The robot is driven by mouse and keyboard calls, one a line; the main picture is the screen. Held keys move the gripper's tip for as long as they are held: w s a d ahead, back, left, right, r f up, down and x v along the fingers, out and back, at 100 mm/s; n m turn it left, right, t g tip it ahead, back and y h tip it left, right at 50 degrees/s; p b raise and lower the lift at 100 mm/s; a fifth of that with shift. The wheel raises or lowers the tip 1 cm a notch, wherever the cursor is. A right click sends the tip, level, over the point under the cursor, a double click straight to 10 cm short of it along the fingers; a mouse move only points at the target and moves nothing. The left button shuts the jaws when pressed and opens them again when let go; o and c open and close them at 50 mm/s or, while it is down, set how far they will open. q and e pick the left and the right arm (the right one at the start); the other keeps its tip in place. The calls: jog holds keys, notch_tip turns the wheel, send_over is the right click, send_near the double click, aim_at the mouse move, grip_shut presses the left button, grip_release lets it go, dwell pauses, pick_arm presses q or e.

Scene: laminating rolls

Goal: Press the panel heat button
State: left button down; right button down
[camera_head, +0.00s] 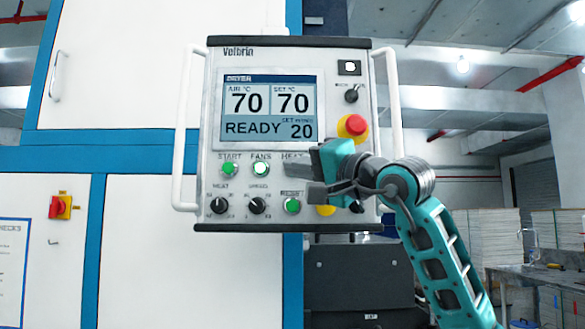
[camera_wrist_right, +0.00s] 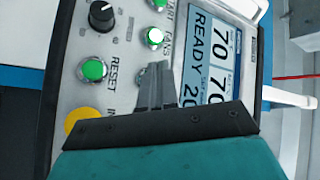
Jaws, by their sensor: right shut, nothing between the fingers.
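The control panel (camera_head: 215,130) faces me, with a screen (camera_head: 270,108) reading 70, 70 and READY 20. The HEAT label (camera_head: 292,155) shows in the button row, but its button is hidden behind my right gripper (camera_head: 288,169). The right gripper is shut and empty, its fingertips in front of the HEAT spot; I cannot tell whether they touch it. In the right wrist view the shut fingers (camera_wrist_right: 158,68) point at the panel beside the lit green FANS button (camera_wrist_right: 154,38), and cover the heat button there too. The left gripper is out of view.
Green START (camera_head: 229,169), FANS (camera_head: 260,169) and RESET (camera_head: 292,206) buttons surround the spot. Black knobs (camera_head: 257,205) sit below, and a red emergency stop (camera_head: 355,125) is above right. White handles (camera_head: 188,130) stand out at both panel sides.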

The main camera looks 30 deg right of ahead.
jog(key=shift+w+d, duration=0.25)
jog(key=shift+w, duration=0.05)
jog(key=shift+w+d+p, duration=0.2)
jog(key=shift+w+p, duration=0.2)
jog(key=shift+p, duration=0.05)
dwell(0.6)
dwell(0.3)
jog(key=shift+s+a, duration=0.45)
jog(key=shift+s, duration=0.25)
jog(key=s+a, duration=0.1)
jog(key=s, duration=0.2)
jog(key=s+a+b, duration=0.1)
jog(key=shift+s+a, duration=0.15)
jog(key=shift+a, duration=0.15)
dwell(0.7)
